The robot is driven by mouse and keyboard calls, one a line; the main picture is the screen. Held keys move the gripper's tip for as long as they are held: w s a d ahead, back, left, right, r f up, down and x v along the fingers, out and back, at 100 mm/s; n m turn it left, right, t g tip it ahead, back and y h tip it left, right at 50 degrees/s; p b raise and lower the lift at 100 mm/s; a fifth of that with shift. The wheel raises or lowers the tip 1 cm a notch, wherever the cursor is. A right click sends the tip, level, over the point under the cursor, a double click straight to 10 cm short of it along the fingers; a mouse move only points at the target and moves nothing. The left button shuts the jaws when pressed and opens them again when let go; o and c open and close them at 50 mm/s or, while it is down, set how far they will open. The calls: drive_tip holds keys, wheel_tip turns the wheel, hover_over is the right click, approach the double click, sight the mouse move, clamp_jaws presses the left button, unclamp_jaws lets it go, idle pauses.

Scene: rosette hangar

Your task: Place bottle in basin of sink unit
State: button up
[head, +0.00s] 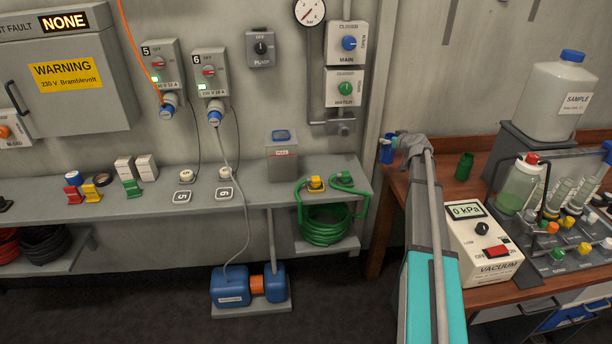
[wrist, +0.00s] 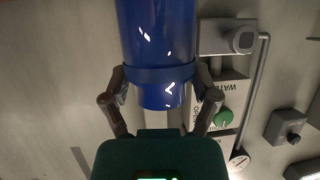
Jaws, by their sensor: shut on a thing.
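My gripper (wrist: 160,80) is shut on a blue cylinder, the bottle (wrist: 155,35), with one finger on each side of it. In the wrist view the bottle's far end runs out of the top of the picture. In the head view a small part of the blue bottle (head: 387,152) shows beside my gripper (head: 403,146), above the left end of the wooden bench; my arm hides part of this area. I cannot make out a sink basin in either view.
A wooden bench (head: 440,172) at the right carries a green container (head: 465,165), a vacuum unit (head: 484,243), a sample jug (head: 557,98) and flasks. A grey shelf (head: 230,193) holds small items and a green hose (head: 325,222). Wall valves (head: 346,87) stand close by.

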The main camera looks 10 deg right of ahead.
drive_tip(key=shift+w+d, duration=0.15)
drive_tip(key=shift+w, duration=0.1)
drive_tip(key=shift+a, duration=0.2)
drive_tip(key=shift+a+r, duration=0.1)
drive_tip(key=shift+a, duration=0.15)
drive_tip(key=s+a+r+n+y+p, duration=0.1)
drive_tip(key=s+a, duration=0.2)
drive_tip(key=a, duration=0.6)
drive_tip(key=s+a+r+n+y+p, duration=0.1)
drive_tip(key=s+a+p, duration=0.1)
drive_tip(key=a, duration=0.7)
drive_tip(key=s+a+r+n+y+p, duration=0.1)
drive_tip(key=s+a, duration=0.3)
drive_tip(key=a, duration=0.5)
drive_tip(key=shift+r+g, duration=0.4)
drive_tip(key=shift+r, duration=0.2)
drive_tip(key=shift+w, duration=0.1)
drive_tip(key=w+a+f+b, duration=0.1)
drive_tip(key=w+f+b, duration=0.7)
drive_tip(key=w, duration=0.5)
drive_tip(key=shift+f+b, duration=0.35)
drive_tip(key=shift+f, duration=0.2)
drive_tip(key=shift+a, duration=0.1)
